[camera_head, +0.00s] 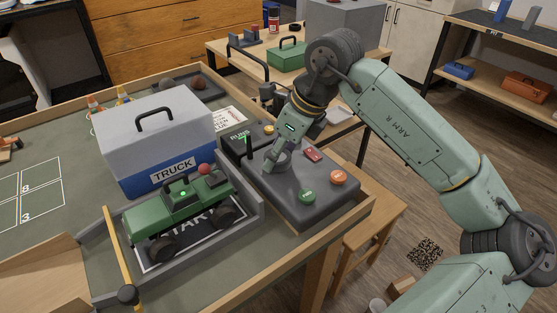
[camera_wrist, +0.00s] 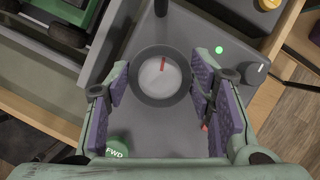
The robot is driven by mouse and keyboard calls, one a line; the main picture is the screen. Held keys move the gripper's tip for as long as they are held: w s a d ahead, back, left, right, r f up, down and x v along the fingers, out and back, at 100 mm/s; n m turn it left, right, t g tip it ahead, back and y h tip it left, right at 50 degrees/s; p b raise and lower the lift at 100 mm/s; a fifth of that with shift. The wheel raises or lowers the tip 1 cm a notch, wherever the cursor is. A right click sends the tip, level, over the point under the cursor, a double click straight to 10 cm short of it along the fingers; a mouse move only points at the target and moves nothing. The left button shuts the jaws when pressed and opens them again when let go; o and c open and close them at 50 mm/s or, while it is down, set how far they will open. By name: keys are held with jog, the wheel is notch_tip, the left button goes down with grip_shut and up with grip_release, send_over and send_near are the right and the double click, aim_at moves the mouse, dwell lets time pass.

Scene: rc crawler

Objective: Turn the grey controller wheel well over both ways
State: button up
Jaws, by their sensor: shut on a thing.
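The grey controller wheel (camera_wrist: 158,78) is a round dish with a dark rim and a pale middle, set on the grey controller box (camera_head: 285,205). Its red mark (camera_wrist: 163,64) lies near the top of the dish in the wrist view, pointing about straight up. My gripper (camera_wrist: 160,88) points down over the wheel, with one purple-padded finger on each side, shut on it. In the head view my gripper (camera_head: 278,160) hides most of the wheel. The green crawler truck (camera_head: 178,210) stands on the START pad to the left.
The box also carries a green FWD button (camera_head: 307,197), an orange button (camera_head: 338,177), a red switch (camera_head: 313,153) and an upright black stick (camera_head: 248,148). A blue and grey TRUCK case (camera_head: 160,140) stands behind the crawler. A wooden edge borders the table.

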jog(key=n+b, duration=0.1)
jog(key=n, duration=0.1)
jog(key=n+g+b, duration=0.1)
jog(key=n, duration=0.1)
jog(key=shift+w+n+g+y, duration=0.1)
jog(key=shift+n+g+y, duration=0.2)
dwell(0.3)
jog(key=o, duration=1.2)
jog(key=shift+c, duration=0.2)
jog(key=shift+r, duration=0.1)
jog(key=v, duration=1.2)
